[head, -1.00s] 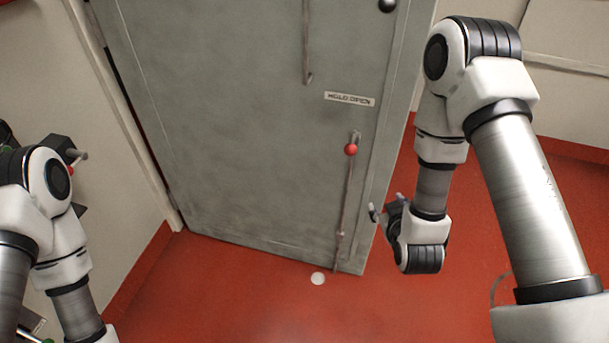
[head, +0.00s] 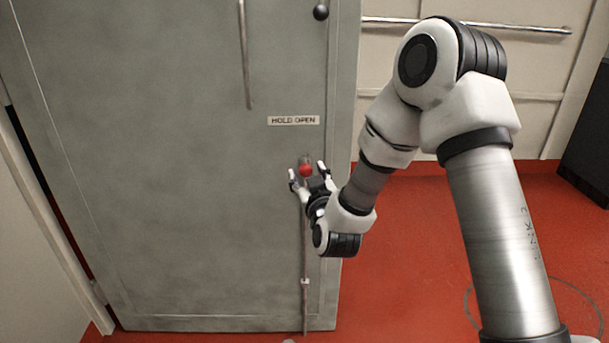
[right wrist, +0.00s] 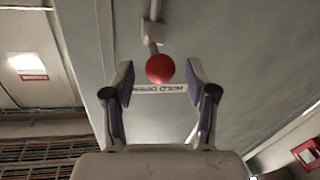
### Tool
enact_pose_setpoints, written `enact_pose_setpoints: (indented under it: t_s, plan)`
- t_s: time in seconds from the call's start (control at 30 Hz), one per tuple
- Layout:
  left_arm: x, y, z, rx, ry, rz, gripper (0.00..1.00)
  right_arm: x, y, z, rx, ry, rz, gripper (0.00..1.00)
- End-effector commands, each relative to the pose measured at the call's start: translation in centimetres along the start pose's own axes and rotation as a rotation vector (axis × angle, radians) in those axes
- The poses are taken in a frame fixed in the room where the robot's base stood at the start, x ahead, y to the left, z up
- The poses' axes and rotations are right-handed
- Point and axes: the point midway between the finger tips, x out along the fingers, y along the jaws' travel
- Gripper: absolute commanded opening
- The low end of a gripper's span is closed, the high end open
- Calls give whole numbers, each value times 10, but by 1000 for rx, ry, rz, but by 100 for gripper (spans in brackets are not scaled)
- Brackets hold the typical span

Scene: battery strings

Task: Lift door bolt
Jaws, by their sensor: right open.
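The door bolt is a thin vertical rod (head: 305,250) low on the grey door (head: 180,170), with a red ball knob (head: 306,170) at its top under a "HOLD OPEN" label (head: 293,120). My right gripper (head: 307,172) is open, with a finger on either side of the knob in the head view. In the right wrist view the red knob (right wrist: 160,68) lies between and just beyond the fingertips (right wrist: 160,75). I see no contact between fingers and knob. My left gripper is out of view.
A second rod (head: 245,55) hangs higher on the door, and a black round knob (head: 320,12) sits near its upper edge. A rail (head: 470,25) runs along the back wall. The red floor (head: 430,260) to the right is clear apart from a dark cabinet (head: 588,135).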

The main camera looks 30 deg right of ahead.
Motion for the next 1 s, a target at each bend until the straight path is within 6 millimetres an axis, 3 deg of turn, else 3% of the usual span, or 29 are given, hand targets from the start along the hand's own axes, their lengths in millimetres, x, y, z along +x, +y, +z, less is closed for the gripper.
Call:
enact_pose_setpoints:
  t_s: [0.13,0.37,0.4,0.5,0.57,0.77,1.0]
  plan:
    - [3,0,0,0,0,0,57,18,0,1,-1,0,0,57]
    - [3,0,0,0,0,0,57,21,-1,1,-2,-2,-2,57]
    - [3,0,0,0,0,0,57,21,-1,1,-2,-2,-2,54]
    - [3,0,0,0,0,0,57,21,-1,1,-2,-2,-2,18]
    - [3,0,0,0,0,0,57,21,-1,1,-2,-2,-2,0]
    - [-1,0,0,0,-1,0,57,21,0,-4,-2,-1,-2,0]
    - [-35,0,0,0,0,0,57,22,8,-46,-1,7,1,0]
